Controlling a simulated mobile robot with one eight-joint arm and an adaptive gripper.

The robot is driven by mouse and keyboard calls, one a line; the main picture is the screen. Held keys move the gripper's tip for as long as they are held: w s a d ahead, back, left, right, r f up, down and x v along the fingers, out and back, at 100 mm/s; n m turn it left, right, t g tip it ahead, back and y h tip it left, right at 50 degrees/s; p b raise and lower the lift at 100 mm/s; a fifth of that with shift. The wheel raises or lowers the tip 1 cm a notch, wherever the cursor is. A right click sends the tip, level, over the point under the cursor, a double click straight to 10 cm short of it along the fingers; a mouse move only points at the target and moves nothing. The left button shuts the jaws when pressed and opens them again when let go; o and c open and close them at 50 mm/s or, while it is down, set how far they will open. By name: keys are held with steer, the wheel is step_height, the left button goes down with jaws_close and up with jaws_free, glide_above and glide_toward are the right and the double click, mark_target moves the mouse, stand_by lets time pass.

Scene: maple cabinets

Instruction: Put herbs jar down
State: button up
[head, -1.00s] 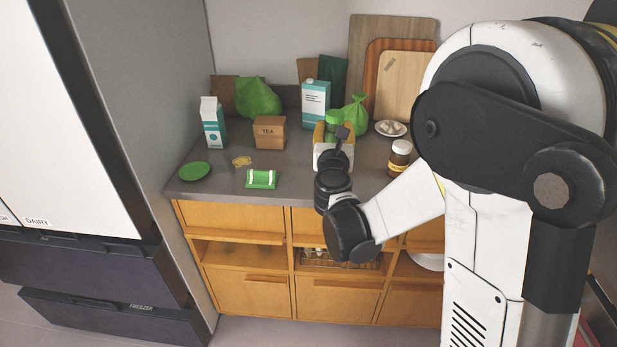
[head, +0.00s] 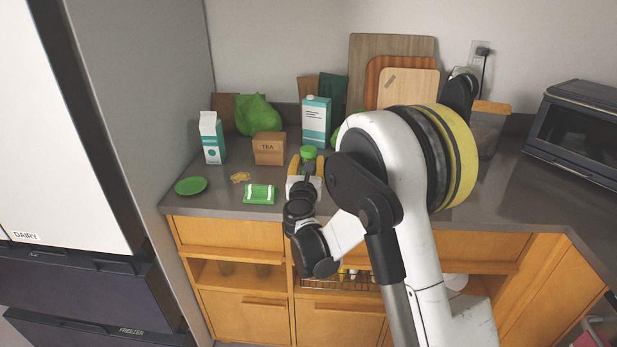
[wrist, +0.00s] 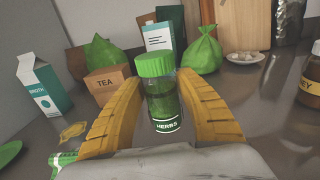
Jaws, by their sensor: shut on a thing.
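The herbs jar (wrist: 162,100) is clear glass with green contents, a green lid and a "HERBS" label. It is upright between the two yellow fingers of my gripper (wrist: 160,112) in the wrist view. In the head view the jar's green lid (head: 308,152) shows above my gripper (head: 305,166), over the grey counter (head: 225,200). My gripper is shut on the jar. The fingers and wrist hide the jar's base in the head view, and I cannot tell whether it touches the counter.
A tea box (head: 269,148), a broth carton (head: 212,138) and a teal-and-white carton (head: 316,122) stand behind and left. A honey jar (wrist: 312,75) stands right.

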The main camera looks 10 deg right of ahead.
step_height(320, 180, down, 4)
steer(key=shift+r+b, duration=0.1)
steer(key=shift+b, duration=0.95)
steer(key=shift+r, duration=0.1)
steer(key=o, duration=1.3)
steer(key=shift+c, duration=0.2)
